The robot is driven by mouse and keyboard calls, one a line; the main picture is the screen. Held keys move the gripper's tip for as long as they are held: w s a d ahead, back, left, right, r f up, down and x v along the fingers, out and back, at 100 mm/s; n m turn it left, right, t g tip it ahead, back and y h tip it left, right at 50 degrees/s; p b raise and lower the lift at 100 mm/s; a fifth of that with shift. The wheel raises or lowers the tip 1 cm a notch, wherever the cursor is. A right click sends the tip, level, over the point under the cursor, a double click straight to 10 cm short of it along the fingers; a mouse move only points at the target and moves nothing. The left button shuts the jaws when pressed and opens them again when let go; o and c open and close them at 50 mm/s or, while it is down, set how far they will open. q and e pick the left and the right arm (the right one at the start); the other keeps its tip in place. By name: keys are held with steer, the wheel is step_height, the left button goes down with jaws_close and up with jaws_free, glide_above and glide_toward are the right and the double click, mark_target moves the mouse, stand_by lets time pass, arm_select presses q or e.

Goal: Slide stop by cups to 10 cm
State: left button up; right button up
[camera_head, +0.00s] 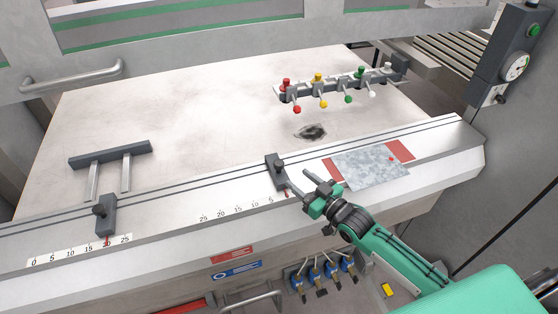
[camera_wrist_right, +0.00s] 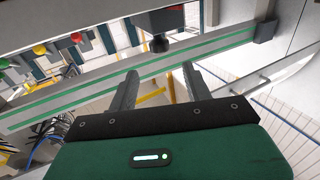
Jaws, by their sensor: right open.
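The right stop (camera_head: 277,174), a dark grey block with a black knob on top, sits on the front rail at the low end of its scale. Its red pointer is just right of the 5 mark. Blue suction cups (camera_head: 320,270) hang on the front below it. My right gripper (camera_head: 299,181) is open and empty, just right of this stop. In the right wrist view, a dark knob (camera_wrist_right: 160,42) shows beyond the two spread fingers (camera_wrist_right: 160,70); I cannot tell if they touch anything. My left gripper is not in view.
A left stop (camera_head: 106,215) stands on the same rail with its pointer near 20. A grey sheet (camera_head: 370,169) lies on the rail right of my gripper, partly over a red patch. Coloured levers (camera_head: 340,85) stand at the back. The rail between the stops is clear.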

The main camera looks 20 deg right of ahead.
mark_target(282, 166)
steer(key=p+x, duration=0.2)
steer(key=x, duration=0.6)
steer(key=shift+w+r, duration=0.1)
steer(key=shift+p+x, duration=0.35)
steer(key=shift+x, duration=0.55)
steer(key=shift+a, duration=0.1)
